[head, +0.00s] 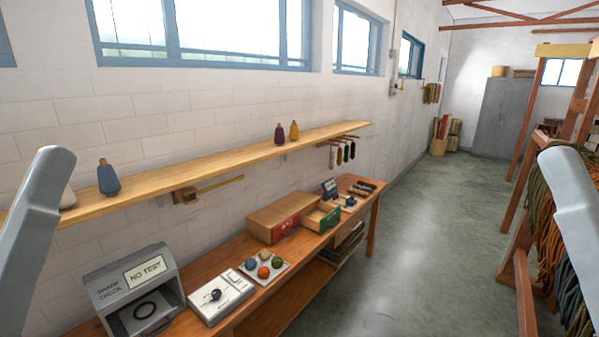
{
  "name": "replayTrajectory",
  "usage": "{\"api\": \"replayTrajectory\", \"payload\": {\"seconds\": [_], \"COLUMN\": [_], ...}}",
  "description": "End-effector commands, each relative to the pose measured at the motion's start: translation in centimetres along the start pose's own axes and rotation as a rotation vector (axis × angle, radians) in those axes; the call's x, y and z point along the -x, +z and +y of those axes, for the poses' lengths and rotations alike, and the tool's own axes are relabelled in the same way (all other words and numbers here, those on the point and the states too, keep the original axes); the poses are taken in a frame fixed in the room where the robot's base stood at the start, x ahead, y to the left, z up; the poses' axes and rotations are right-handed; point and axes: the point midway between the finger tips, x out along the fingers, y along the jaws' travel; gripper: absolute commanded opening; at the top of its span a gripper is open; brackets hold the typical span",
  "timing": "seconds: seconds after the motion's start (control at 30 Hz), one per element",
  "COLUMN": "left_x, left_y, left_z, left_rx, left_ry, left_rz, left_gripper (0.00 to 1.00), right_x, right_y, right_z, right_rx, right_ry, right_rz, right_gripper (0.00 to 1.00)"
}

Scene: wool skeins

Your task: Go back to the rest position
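Only a grey link of each of my arms shows, one at the left edge and one at the right edge of the head view. Neither gripper is in view, so I cannot see their fingers or whether they hold anything. Wool skeins (557,235) in brown, green, orange and blue hang on a wooden rack (522,290) at the right, partly hidden by my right arm.
The floor (425,240) is clear.

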Motion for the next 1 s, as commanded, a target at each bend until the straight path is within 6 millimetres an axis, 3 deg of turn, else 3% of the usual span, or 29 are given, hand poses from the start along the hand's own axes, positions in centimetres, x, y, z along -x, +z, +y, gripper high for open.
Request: {"api": "replayTrajectory", "payload": {"seconds": [0.03,0.1,0.3,0.43,0.63,0.87,1.0], "left_x": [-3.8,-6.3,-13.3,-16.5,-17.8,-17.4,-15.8], "left_y": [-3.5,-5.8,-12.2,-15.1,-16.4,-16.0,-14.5], "left_z": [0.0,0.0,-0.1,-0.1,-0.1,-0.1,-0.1], "left_rx": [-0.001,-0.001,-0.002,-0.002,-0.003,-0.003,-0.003], "left_ry": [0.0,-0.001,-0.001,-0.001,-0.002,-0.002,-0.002], "left_rz": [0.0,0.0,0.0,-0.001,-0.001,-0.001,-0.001], "left_gripper": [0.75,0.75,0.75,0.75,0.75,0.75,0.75], "right_x": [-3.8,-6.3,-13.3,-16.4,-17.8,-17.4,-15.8], "right_y": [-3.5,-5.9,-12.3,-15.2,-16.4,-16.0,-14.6], "right_z": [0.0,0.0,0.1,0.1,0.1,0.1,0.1], "right_rx": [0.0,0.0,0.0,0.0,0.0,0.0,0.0], "right_ry": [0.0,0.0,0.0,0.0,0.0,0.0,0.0], "right_rz": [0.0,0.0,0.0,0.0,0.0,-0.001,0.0], "right_gripper": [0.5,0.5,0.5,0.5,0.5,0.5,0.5]}}
